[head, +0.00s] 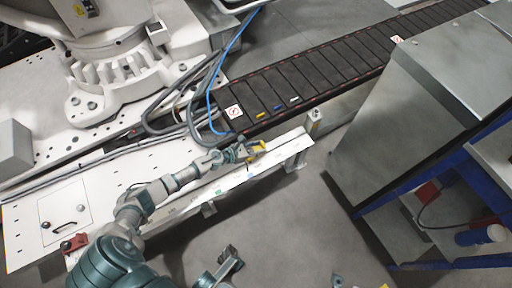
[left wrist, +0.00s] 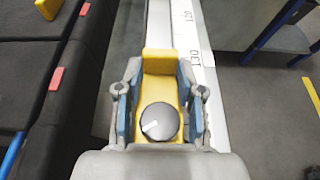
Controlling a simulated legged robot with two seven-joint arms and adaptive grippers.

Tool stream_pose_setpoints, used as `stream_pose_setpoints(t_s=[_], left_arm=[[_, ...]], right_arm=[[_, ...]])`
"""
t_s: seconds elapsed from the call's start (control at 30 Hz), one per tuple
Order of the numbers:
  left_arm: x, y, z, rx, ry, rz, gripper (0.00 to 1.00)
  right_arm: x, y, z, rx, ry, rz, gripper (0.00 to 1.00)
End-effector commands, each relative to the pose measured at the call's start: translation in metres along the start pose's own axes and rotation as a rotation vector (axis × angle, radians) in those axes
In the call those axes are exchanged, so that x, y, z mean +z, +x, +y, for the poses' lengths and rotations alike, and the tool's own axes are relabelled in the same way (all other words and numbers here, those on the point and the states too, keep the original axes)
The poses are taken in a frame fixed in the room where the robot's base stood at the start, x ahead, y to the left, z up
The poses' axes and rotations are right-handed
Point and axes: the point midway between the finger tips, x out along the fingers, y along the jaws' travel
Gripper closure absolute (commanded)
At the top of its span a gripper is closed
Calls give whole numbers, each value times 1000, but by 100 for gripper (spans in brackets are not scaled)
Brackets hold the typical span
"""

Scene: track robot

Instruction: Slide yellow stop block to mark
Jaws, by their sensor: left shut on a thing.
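The yellow stop block (head: 257,147) sits on the pale rail (head: 222,187) beside the conveyor, towards the rail's right end. In the left wrist view the yellow block (left wrist: 162,62) has a round black knob (left wrist: 159,121) with a white line on it. My left gripper (head: 246,151) is shut on the block, with blue-padded fingers on both sides of it in the left wrist view (left wrist: 160,100). A printed scale (left wrist: 190,45) runs along the rail there. I cannot tell which mark is the target. A dark part at the bottom (head: 228,262) may be my right gripper; its jaw state is unclear.
The dark conveyor (head: 330,67) runs alongside the rail, with small coloured pieces on it. A large white robot base (head: 130,60) and blue cable (head: 226,62) are at the upper left. A grey metal cabinet (head: 420,100) stands right. Floor (head: 290,215) between is clear.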

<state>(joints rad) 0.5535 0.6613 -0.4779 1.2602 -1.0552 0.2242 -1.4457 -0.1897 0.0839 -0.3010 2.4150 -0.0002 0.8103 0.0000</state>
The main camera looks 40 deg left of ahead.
Motion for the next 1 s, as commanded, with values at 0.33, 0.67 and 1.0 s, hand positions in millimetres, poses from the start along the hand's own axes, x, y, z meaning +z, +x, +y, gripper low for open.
stream_pose_setpoints(t_s=[0.33,0.67,1.0], left_arm=[[0,-1,6,15,0,3,38],[-2,-34,5,12,3,7,38],[0,-103,0,15,4,8,38]], right_arm=[[0,-4,0,4,2,-12,60],[-3,-2,-1,-1,-1,-3,60],[-3,-3,2,2,1,-2,60]])
